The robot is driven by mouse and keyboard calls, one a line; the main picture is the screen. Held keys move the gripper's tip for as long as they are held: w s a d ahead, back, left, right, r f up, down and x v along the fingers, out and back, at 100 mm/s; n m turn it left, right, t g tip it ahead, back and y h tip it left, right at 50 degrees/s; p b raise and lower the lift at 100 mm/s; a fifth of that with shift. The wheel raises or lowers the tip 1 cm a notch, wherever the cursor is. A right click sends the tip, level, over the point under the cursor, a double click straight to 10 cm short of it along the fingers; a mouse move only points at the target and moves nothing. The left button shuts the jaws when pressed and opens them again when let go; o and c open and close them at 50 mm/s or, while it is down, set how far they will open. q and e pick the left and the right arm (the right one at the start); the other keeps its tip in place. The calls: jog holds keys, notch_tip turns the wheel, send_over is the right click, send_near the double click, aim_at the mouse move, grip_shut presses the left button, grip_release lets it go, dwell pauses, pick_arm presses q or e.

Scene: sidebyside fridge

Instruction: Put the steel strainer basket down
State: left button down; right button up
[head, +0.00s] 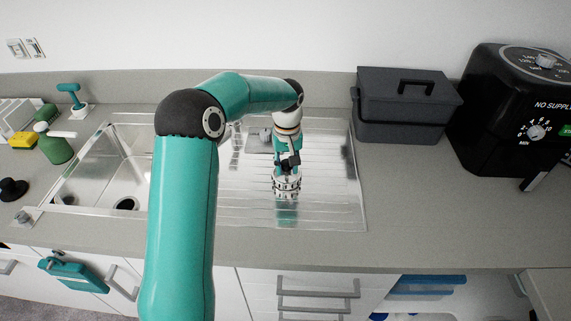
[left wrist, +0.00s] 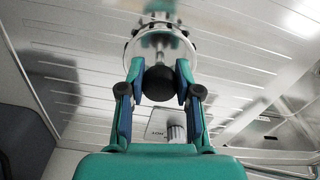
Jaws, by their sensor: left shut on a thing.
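The steel strainer basket (head: 287,186) is over the ribbed steel drainboard (head: 335,185), right of the sink bowl (head: 122,170). It is upright, with its reflection just below it; I cannot tell whether it touches the steel. My left gripper (head: 287,167) points down from above and is shut on the basket's black knob. In the left wrist view the dark knob (left wrist: 158,83) is between the two fingers of my gripper (left wrist: 159,88), and part of the basket's rim (left wrist: 133,48) shows beyond. My right gripper is in neither view.
A dark grey lidded box (head: 405,110) and a black air fryer (head: 515,105) stand on the counter at right. A green bottle (head: 54,146), a yellow sponge (head: 23,139) and a teal-handled brush (head: 72,98) are at left. The drainboard around the basket is mostly clear.

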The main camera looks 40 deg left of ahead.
aim_at(287, 164)
pick_arm(q)
jog(key=c, duration=0.8)
grip_release()
notch_tip(287, 164, up, 12)
